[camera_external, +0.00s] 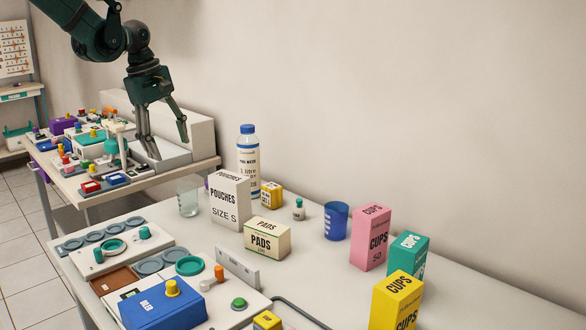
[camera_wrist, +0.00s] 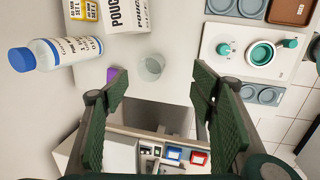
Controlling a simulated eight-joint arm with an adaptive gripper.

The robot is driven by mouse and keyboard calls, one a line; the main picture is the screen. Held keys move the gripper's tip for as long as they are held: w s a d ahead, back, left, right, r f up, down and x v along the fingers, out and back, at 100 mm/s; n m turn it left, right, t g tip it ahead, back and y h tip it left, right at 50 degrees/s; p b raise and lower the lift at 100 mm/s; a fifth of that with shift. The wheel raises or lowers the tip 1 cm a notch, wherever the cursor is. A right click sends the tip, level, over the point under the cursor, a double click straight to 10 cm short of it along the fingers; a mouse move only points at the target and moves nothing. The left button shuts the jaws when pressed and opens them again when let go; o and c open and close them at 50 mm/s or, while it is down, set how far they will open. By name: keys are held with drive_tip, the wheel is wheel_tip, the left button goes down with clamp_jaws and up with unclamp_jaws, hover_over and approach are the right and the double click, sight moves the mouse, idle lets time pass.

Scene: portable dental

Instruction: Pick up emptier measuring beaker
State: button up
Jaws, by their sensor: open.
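A clear measuring beaker (camera_external: 188,200) stands upright on the near table, just left of the white pouches box. It also shows in the wrist view (camera_wrist: 151,67), above the centre and between my fingertips in the picture. It looks nearly clear; any liquid in it is hard to make out. A blue beaker-like cup (camera_external: 336,221) stands farther right, beside the pink box; whether the blue is liquid or the wall I cannot tell. My gripper (camera_external: 168,146) is open and empty above the end of the far table, apart from the beaker. Its two fingers frame the wrist view (camera_wrist: 159,80).
The pouches box (camera_external: 230,200) and a tall water bottle (camera_external: 248,165) stand close to the clear beaker. A purple item (camera_wrist: 112,76) shows beside it. Trays with teal fittings (camera_external: 112,250) lie in front. A gap separates the two tables.

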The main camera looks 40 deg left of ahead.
sight(188, 197)
drive_tip(key=w+a+f+n, duration=0.2)
drive_tip(key=f, duration=0.4)
drive_tip(key=w+a+f+n+g, duration=0.1)
drive_tip(key=w+f+n, duration=0.2)
drive_tip(key=f, duration=0.3)
drive_tip(key=shift+a+n+h+b, duration=0.3)
drive_tip(key=shift+a+h, duration=0.05)
drive_tip(key=shift+h, duration=0.05)
drive_tip(key=shift+w+f, duration=0.1)
drive_tip(key=shift+f, duration=0.05)
drive_tip(key=shift+w+d+f, duration=0.1)
drive_tip(key=shift+d+f, duration=0.05)
drive_tip(key=shift+f, duration=1.05)
drive_tip(key=shift+f, duration=0.1)
drive_tip(key=shift+w+d+f, duration=0.1)
drive_tip(key=shift+d+f, duration=0.1)
drive_tip(key=shift+f, duration=1.05)
drive_tip(key=shift+w+d+f, duration=0.1)
drive_tip(key=shift+d+f, duration=0.05)
drive_tip(key=shift+f, duration=1.05)
drive_tip(key=shift+c, duration=0.3)
drive_tip(key=c, duration=1)
